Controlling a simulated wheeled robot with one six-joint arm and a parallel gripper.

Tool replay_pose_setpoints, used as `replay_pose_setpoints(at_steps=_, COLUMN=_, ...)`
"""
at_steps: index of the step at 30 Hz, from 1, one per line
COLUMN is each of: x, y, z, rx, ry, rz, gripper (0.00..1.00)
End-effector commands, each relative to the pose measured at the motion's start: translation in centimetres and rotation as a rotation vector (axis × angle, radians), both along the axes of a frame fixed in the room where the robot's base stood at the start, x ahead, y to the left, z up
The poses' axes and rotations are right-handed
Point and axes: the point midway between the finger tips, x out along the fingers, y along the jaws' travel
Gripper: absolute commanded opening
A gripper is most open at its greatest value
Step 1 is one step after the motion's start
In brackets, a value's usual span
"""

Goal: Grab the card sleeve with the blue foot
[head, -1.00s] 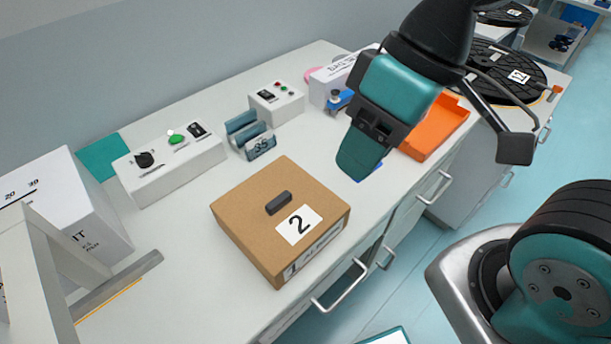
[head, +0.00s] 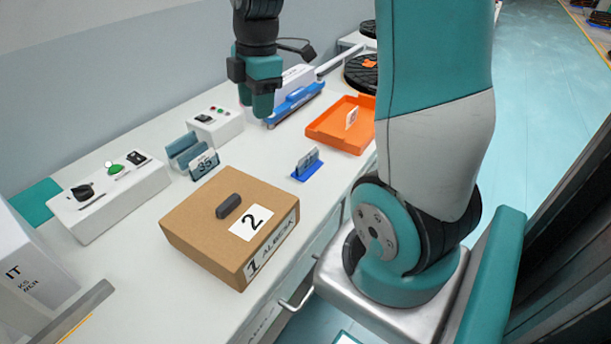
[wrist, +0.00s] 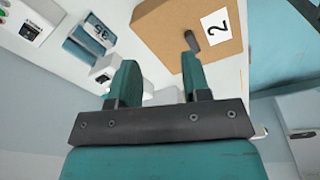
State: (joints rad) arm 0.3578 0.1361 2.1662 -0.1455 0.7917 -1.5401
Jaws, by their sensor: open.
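The card sleeve with the blue foot (head: 307,164) stands upright on the white bench in the head view, right of the cardboard box and near the bench's front edge. It is a small grey-white holder on a flat blue base. I cannot make it out in the wrist view. My gripper (head: 260,105) is above the bench, behind and left of the sleeve in the picture, apart from it. The wrist view shows its two teal fingers (wrist: 158,65) apart, with nothing held between them.
A cardboard box (head: 205,238) marked 2 lies left of the sleeve. An orange tray (head: 325,132) holding another small card (head: 352,117) is behind right.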

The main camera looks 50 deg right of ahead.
Motion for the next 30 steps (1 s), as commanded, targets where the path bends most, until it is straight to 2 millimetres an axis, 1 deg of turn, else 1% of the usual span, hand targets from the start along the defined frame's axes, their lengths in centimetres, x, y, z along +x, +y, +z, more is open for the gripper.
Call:
replay_pose_setpoints(at_steps=1, x=0.2, y=-3.2, z=-1.7, rx=-0.022, ry=0.011, rz=0.044, gripper=0.44)
replay_pose_setpoints(at_steps=3, x=0.2, y=-6.8, z=-3.0, rx=-0.05, ry=0.025, rz=0.126, gripper=0.44)
replay_pose_setpoints(at_steps=6, x=-0.3, y=-10.7, z=-4.3, rx=-0.076, ry=0.043, rz=0.218, gripper=0.44)
replay_pose_setpoints(at_steps=9, x=-0.8, y=-12.9, z=-5.0, rx=-0.088, ry=0.056, rz=0.279, gripper=0.44)
replay_pose_setpoints(at_steps=12, x=-1.0, y=-13.8, z=-5.8, rx=-0.09, ry=0.063, rz=0.309, gripper=0.44)
replay_pose_setpoints(at_steps=14, x=-1.1, y=-13.9, z=-6.6, rx=-0.089, ry=0.066, rz=0.315, gripper=0.44)
replay_pose_setpoints(at_steps=17, x=-1.2, y=-13.9, z=-8.6, rx=-0.087, ry=0.069, rz=0.317, gripper=0.44)
replay_pose_setpoints(at_steps=24, x=-1.1, y=-13.8, z=-14.1, rx=-0.087, ry=0.068, rz=0.317, gripper=0.44)
replay_pose_setpoints(at_steps=27, x=-1.1, y=-13.9, z=-15.8, rx=-0.089, ry=0.065, rz=0.317, gripper=0.44)
replay_pose_setpoints(at_steps=30, x=-1.1, y=-13.9, z=-16.9, rx=-0.091, ry=0.064, rz=0.316, gripper=0.44)
